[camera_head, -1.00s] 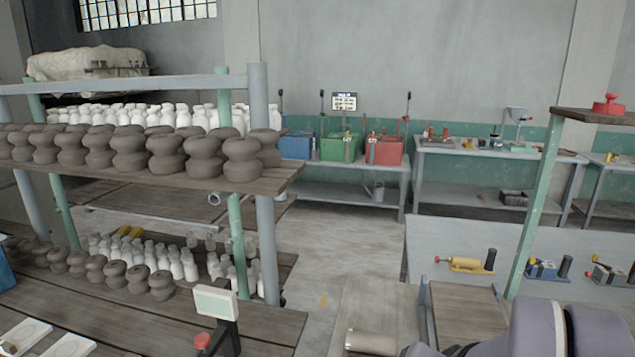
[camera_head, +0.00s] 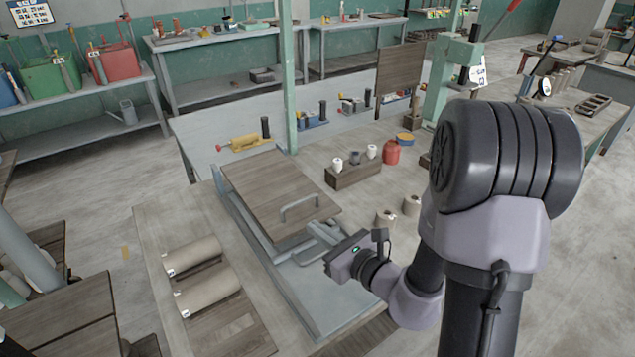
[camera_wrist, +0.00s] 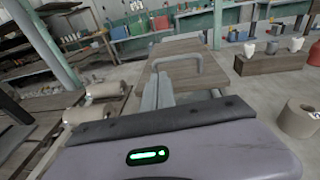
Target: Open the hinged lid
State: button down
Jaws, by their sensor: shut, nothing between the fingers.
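The lid (camera_head: 262,192) is a flat wooden panel lying over the back part of a long grey metal box (camera_head: 318,306). A grey bar handle (camera_head: 300,203) stands up near the lid's front edge. In the wrist view the lid (camera_wrist: 186,46) and its handle (camera_wrist: 178,58) are straight ahead. My gripper (camera_head: 314,240) is shut and empty, just in front of the lid and close to the handle. Its fingers (camera_wrist: 158,92) point toward the handle. I cannot tell whether they touch the lid's edge.
Two clay cylinders (camera_head: 206,293) lie on a board left of the box. A wooden block with cups (camera_head: 354,175), a red jar (camera_head: 391,152) and small clay cylinders (camera_head: 386,218) stand to the right. A green post (camera_head: 289,80) rises behind the lid.

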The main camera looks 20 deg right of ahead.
aim_at(307, 218)
jog(key=w+f, duration=0.1)
jog(key=w, duration=0.2)
jog(key=w+f+m+h+b, duration=0.1)
jog(key=w, duration=0.2)
jog(key=w+f+h, duration=0.1)
jog(key=w, duration=0.2)
jog(key=shift+w+m+b, duration=0.3)
jog(key=shift+w+b, duration=0.1)
jog(key=shift+r, duration=0.1)
